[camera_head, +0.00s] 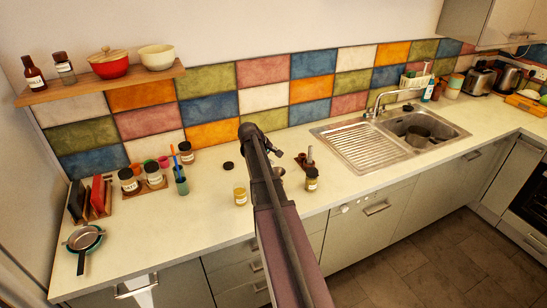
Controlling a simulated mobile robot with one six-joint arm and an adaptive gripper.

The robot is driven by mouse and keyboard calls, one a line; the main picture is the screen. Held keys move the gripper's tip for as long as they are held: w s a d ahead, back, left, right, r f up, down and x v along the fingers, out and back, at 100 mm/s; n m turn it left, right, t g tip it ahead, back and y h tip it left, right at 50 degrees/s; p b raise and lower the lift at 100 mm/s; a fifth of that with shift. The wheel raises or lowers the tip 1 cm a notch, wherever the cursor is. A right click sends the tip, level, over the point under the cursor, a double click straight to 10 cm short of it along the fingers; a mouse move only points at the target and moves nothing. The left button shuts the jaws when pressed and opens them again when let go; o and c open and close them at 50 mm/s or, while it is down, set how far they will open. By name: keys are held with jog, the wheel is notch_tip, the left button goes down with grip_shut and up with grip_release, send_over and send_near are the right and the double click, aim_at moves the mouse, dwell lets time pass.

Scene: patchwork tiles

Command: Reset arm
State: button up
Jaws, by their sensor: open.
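My arm (282,235) reaches up from the bottom middle over the counter. Its dark far end, with my gripper (272,149), hangs in front of the tiled wall above the middle of the counter. The gripper is open, and I see nothing held in it. The fingers are small and dark, and partly hard to make out. A jar with amber contents (240,194) stands on the counter left of the arm. A dark-lidded jar (311,179) stands to its right. The arm hides part of the counter and a metallic item behind it.
The counter (205,220) has free room left of the arm. At left are a rack (101,199), pans (83,241), jars on a board (152,186) and a cup of utensils (181,182). A shelf (105,82) hangs above. The sink (390,137) and a toaster (479,82) are at right.

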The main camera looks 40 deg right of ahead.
jog(key=shift+a, duration=0.1)
dwell(0.3)
jog(key=s+a+f+y+b, duration=0.1)
jog(key=s+a, duration=0.4)
jog(key=a, duration=0.8)
jog(key=s+a+f+m+y+b, duration=0.1)
jog(key=s+a+f, duration=0.4)
jog(key=a, duration=0.8)
jog(key=s+a+f+m+y+b, duration=0.1)
jog(key=s+a+y, duration=0.4)
jog(key=a, duration=0.9)
jog(key=shift+s+f+b, duration=0.9)
jog(key=shift+s+b, duration=0.2)
jog(key=shift+b, duration=0.05)
